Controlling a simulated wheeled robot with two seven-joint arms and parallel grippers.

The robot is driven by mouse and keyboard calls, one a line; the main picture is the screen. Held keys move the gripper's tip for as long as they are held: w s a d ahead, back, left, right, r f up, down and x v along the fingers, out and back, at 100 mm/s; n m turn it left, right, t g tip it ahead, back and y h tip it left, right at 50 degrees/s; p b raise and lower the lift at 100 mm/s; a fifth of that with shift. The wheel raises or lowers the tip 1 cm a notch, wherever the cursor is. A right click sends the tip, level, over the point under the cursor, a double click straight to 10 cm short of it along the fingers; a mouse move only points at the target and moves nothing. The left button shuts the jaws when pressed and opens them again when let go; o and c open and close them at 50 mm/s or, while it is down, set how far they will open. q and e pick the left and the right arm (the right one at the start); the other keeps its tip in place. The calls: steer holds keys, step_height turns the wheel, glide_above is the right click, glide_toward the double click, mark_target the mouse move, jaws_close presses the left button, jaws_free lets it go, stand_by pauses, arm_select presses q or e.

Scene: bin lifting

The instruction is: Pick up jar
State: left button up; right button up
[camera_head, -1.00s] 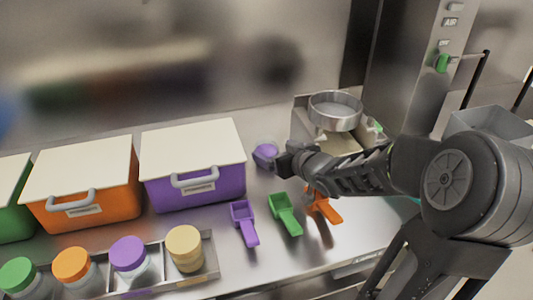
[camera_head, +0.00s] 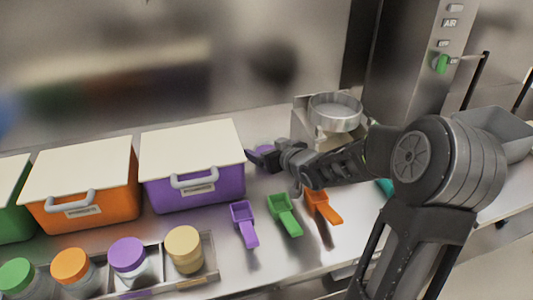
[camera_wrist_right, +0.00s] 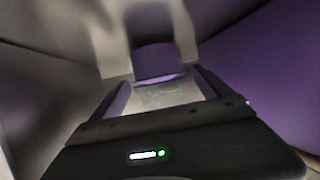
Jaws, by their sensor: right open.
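A jar with a purple lid (camera_head: 264,149) stands on the counter just right of the purple bin, mostly hidden behind my right gripper (camera_head: 256,159). In the right wrist view a dark purple shape (camera_wrist_right: 154,58) lies ahead, with a clear, pale part (camera_wrist_right: 162,95) between the open fingers; it looks like this jar, but the view is blurred. My right gripper is open, and I cannot tell whether it touches the jar. My left gripper is not in view.
The purple bin (camera_head: 205,190) is close on the gripper's left, with an orange bin (camera_head: 90,195) beyond. Purple (camera_head: 244,222), green (camera_head: 285,213) and orange (camera_head: 322,206) scoops lie in front. Several lidded jars stand in a front tray (camera_head: 209,252). A scale with a metal pan (camera_head: 335,112) stands behind the arm.

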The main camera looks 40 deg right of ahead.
mark_target(267, 143)
steer(key=shift+c, duration=0.2)
steer(key=c, duration=1.8)
steer(key=shift+o, duration=0.2)
steer(key=shift+r, duration=0.15)
step_height(267, 143, up, 10)
steer(key=p, duration=0.3)
